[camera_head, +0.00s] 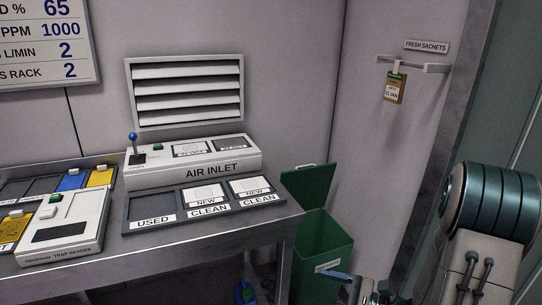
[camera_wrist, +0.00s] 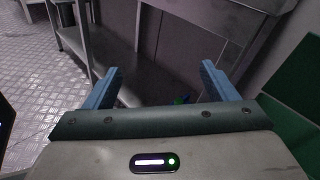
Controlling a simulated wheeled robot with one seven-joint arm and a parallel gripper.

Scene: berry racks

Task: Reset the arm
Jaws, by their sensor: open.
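My arm shows at the right of the head view, with its large dark teal joint (camera_head: 492,203) in front of the wall. In the wrist view my gripper (camera_wrist: 160,85) is open, its two blue fingers wide apart with nothing between them. It hangs in front of the bench's lower part, with the shelf and legs beyond. In the head view a blue finger (camera_head: 336,275) shows in front of the green bin; the rest of the gripper is mostly hidden or cut off.
A steel bench (camera_head: 202,243) carries the air inlet unit (camera_head: 190,170), a trap reader (camera_head: 65,232) and a tray marked used and clean (camera_head: 205,218). An open green bin (camera_head: 318,245) stands at its right end. A sachet hangs from a wall rail (camera_head: 414,66).

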